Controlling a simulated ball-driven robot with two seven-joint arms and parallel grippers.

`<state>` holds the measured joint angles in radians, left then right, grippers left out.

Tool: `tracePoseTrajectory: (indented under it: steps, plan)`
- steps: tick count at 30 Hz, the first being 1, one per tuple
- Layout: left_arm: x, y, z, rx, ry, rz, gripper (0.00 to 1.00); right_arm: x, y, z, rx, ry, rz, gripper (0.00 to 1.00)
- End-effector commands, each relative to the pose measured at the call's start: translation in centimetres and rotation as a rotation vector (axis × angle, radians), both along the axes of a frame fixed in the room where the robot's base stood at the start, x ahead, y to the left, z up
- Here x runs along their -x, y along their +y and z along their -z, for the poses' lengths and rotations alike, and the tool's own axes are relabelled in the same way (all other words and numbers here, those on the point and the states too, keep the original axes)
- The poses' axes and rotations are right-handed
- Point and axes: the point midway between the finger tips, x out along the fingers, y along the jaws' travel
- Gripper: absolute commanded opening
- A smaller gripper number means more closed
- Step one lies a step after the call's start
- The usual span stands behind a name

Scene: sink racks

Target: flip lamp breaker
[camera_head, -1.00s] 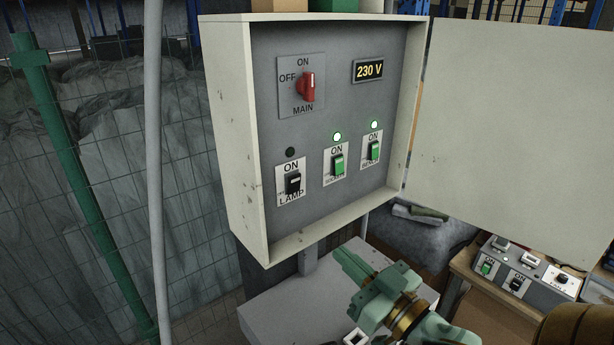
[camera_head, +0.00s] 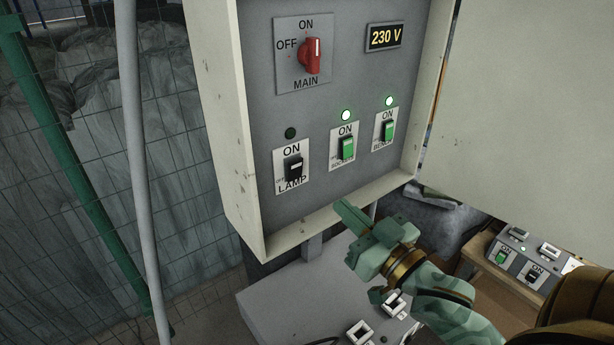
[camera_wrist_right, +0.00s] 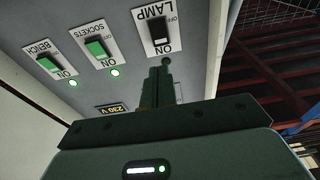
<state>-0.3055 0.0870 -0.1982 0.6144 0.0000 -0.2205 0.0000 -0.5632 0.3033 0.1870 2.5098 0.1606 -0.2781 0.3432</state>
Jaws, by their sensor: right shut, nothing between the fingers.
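The lamp breaker (camera_head: 293,168) is a black switch on a white plate marked ON and LAMP, at the lower left of the grey panel. The small lamp above it (camera_head: 291,133) is dark. My right gripper (camera_head: 341,204) is green, shut and empty, just below the panel's lower edge, to the right of and below the lamp breaker in the head view. In the right wrist view the gripper's fingertips (camera_wrist_right: 160,66) point toward the panel near the upside-down lamp breaker (camera_wrist_right: 158,30). The gap to the panel is hard to judge. My left gripper is in neither view.
The sockets breaker (camera_head: 347,147) and bench breaker (camera_head: 388,131) are green with lit lamps. The red main switch (camera_head: 311,56) and 230 V display (camera_head: 385,37) are above. The open cabinet door (camera_head: 530,120) stands at the right. A grey box top (camera_head: 285,300) lies below.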

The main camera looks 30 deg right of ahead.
Motion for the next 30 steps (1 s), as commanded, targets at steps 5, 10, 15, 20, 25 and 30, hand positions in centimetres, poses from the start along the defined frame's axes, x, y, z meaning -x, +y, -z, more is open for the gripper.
tracePoseTrajectory:
  steps: [5,10,15,20,25,30]
  plan:
    - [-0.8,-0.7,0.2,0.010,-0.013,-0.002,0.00,-3.9,0.3,-0.7,0.000,-0.004,0.000,0.00]
    - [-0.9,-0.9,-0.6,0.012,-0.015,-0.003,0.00,-7.4,0.6,-1.3,-0.001,-0.003,0.000,0.00]
    - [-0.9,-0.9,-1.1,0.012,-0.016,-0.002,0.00,-10.0,0.8,-1.6,0.000,-0.001,-0.001,0.00]
    - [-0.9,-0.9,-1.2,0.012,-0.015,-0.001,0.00,-11.2,0.9,-1.6,0.000,0.000,-0.001,0.00]
    - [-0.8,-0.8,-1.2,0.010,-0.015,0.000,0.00,-11.5,0.9,-1.6,0.000,0.001,-0.001,0.00]
    - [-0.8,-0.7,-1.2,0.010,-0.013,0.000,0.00,-11.5,0.9,-1.6,0.000,0.000,-0.001,0.00]
